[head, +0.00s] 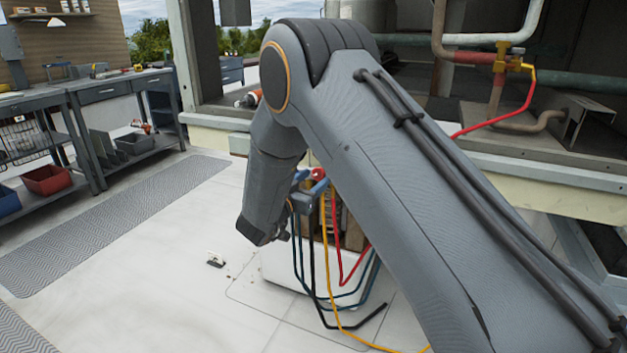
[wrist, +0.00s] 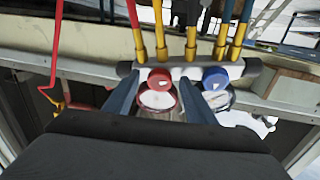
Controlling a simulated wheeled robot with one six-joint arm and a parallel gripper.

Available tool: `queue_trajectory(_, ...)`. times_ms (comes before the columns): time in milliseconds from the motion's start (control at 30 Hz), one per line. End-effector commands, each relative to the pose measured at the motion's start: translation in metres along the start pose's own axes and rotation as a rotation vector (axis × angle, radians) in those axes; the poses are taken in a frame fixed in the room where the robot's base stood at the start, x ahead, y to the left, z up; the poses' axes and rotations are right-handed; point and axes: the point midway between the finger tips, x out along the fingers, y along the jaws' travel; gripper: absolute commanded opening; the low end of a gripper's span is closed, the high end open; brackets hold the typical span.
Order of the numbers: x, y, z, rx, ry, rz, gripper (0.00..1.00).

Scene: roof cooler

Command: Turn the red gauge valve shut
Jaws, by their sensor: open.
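In the wrist view the red gauge valve (wrist: 159,79) is a round red knob on a grey manifold bar (wrist: 185,71), with a round gauge just below it. My gripper (wrist: 158,86) is open, with one blue-grey finger on each side of the red knob. Whether either finger touches the knob I cannot tell. A blue knob (wrist: 215,76) with its own gauge (wrist: 217,99) sits to the right, just outside the right finger. In the head view a red knob (head: 318,173) shows behind my arm; my fingertips are not clear there.
Yellow-ended hoses (wrist: 161,45) run from the manifold in the wrist view. In the head view red, yellow, blue and black hoses hang by a white box (head: 290,268). Workbenches (head: 105,88) stand at the left. The floor (head: 190,240) between is mostly clear.

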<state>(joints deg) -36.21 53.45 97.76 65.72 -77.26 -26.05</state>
Motion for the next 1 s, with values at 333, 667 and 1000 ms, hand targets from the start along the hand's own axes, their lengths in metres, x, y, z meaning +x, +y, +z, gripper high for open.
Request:
queue_trajectory(333, -0.0003, 0.0000, 0.0000, 0.001, 0.000, 0.000, 0.10)
queue_trajectory(667, -0.0006, -0.0012, 0.0001, 0.074, -0.003, 0.026, 0.10)
queue_trajectory(1000, 0.0001, -0.0048, -0.0018, 0.327, -0.012, 0.116, 0.10)
